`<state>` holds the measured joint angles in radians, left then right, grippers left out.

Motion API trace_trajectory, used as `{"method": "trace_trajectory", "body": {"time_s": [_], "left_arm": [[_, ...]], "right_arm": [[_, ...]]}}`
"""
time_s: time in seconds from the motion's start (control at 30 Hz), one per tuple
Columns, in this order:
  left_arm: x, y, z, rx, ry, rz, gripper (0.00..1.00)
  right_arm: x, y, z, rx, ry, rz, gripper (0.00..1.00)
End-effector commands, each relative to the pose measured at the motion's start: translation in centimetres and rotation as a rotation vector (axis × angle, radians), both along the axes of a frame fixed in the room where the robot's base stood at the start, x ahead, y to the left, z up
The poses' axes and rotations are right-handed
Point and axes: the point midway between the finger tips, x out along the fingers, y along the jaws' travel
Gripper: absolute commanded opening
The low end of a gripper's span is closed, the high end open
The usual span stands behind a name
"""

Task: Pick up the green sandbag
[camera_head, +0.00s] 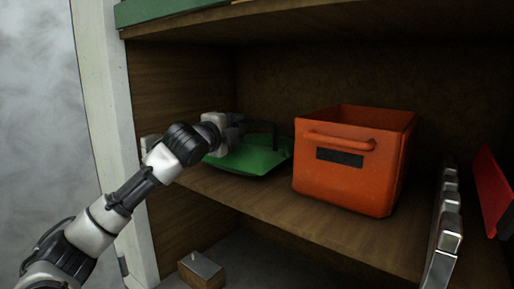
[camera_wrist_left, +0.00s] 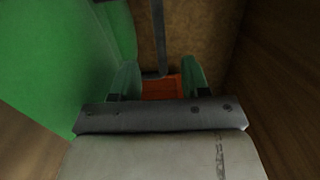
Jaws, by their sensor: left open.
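The green sandbag (camera_head: 252,158) lies on the wooden shelf, left of the orange crate. A dark strap or handle stands up over it. My left gripper (camera_head: 238,132) reaches in from the left and is above the sandbag's left part, hiding some of it. In the left wrist view the green sandbag (camera_wrist_left: 45,50) fills the left side, and the open fingers of my left gripper (camera_wrist_left: 160,80) have a dark strip rising just beyond them. Nothing is clearly held. Whether the fingers touch the bag or strap I cannot tell. My right gripper is not in view.
The orange crate (camera_head: 340,185) stands close to the right of the sandbag. A white post (camera_head: 105,130) borders the shelf on the left. Another shelf is overhead. A small box (camera_head: 201,270) sits below. Metal pieces (camera_head: 446,215) and a red panel (camera_head: 492,190) are at right.

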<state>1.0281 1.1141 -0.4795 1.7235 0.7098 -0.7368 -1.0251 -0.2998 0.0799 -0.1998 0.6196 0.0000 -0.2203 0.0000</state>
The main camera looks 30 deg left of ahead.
Motion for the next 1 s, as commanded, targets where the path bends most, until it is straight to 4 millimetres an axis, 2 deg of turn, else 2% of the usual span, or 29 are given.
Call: {"method": "trace_trajectory", "body": {"time_s": [0.03, 0.1, 0.37, 0.5, 0.6, 0.73, 0.93, 0.97, 1.0], "left_arm": [[0.9, -0.1, 0.4, -0.004, 0.001, -0.001, 0.46], [1.9, 0.0, 0.4, -0.003, 0.000, 0.000, 0.46], [4.1, -0.2, 0.3, -0.002, 0.002, -0.002, 0.46], [6.3, -0.4, 0.4, -0.003, 0.003, -0.002, 0.46], [7.4, -0.3, 0.2, -0.001, 0.000, -0.002, 0.46], [8.2, -0.3, 0.0, 0.000, 0.001, -0.002, 0.46], [8.2, -0.3, -0.2, 0.001, 0.000, -0.002, 0.46], [8.2, -0.3, -0.2, 0.001, 0.000, -0.002, 0.44], [8.2, -0.3, -0.2, 0.001, 0.000, -0.002, 0.38]], "right_arm": [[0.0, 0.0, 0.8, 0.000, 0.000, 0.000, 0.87], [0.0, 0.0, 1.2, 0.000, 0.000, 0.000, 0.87], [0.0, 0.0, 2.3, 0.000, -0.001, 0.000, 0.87], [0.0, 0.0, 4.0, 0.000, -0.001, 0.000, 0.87], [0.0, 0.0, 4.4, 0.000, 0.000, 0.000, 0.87], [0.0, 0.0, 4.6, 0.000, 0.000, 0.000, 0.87], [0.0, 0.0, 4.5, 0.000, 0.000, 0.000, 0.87], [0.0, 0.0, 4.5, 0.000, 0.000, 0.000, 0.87], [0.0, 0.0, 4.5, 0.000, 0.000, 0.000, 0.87]]}}
